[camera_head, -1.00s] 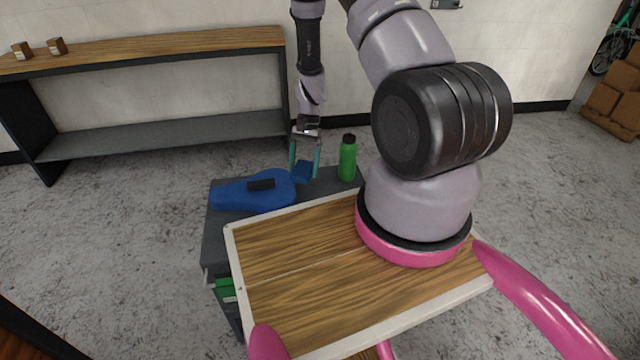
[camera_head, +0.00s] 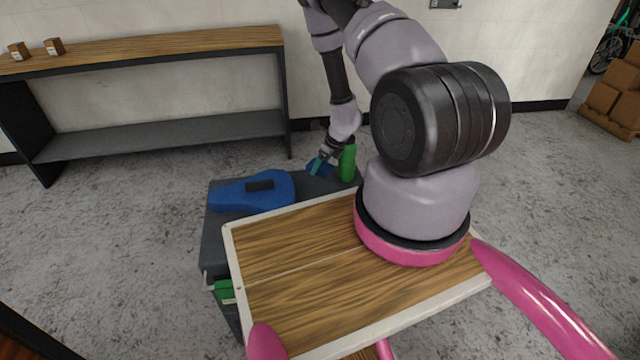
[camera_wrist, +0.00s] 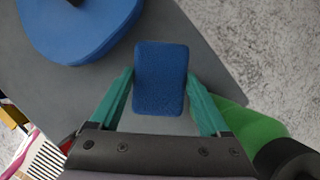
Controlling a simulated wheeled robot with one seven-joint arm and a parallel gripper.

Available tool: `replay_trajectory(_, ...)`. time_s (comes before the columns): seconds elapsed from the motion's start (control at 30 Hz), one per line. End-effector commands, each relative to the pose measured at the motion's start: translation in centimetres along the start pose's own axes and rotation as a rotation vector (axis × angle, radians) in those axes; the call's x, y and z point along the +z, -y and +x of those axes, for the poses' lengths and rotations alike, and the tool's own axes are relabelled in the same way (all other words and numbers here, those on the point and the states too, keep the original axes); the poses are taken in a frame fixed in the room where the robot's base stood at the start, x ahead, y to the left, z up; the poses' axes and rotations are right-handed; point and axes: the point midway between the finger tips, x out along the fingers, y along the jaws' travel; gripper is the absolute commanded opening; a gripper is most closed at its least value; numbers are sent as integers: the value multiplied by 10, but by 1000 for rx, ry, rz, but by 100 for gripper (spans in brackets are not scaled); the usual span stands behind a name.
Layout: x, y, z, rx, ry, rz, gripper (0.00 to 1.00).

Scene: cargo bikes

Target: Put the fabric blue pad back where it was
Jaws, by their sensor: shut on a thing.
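The fabric blue pad (camera_head: 318,168) is a small rounded block above the grey cabinet top. In the wrist view the pad (camera_wrist: 160,78) sits between the two teal fingers. My gripper (camera_head: 321,165) is shut on it, with a finger along each side. In the wrist view my gripper (camera_wrist: 160,88) points down at the grey top (camera_wrist: 75,92). I cannot tell how far the pad is from that surface.
A larger blue case-like object (camera_head: 228,196) with a black handle lies left on the grey cabinet (camera_head: 222,226). A green bottle (camera_head: 348,165) stands close right of my gripper. Grey top between them is bare. A long wooden shelf (camera_head: 150,45) stands behind.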

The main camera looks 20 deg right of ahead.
Motion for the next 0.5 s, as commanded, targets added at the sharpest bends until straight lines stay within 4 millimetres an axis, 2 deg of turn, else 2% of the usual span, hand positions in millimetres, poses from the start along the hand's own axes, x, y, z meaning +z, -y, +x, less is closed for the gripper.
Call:
replay_trajectory(0.1, -9, 0, 19, 1, -1, 0, 28)
replay_trajectory(0.33, -16, 0, 36, 2, 0, -2, 28)
replay_trajectory(0.5, -27, -1, 59, 3, -1, -3, 28)
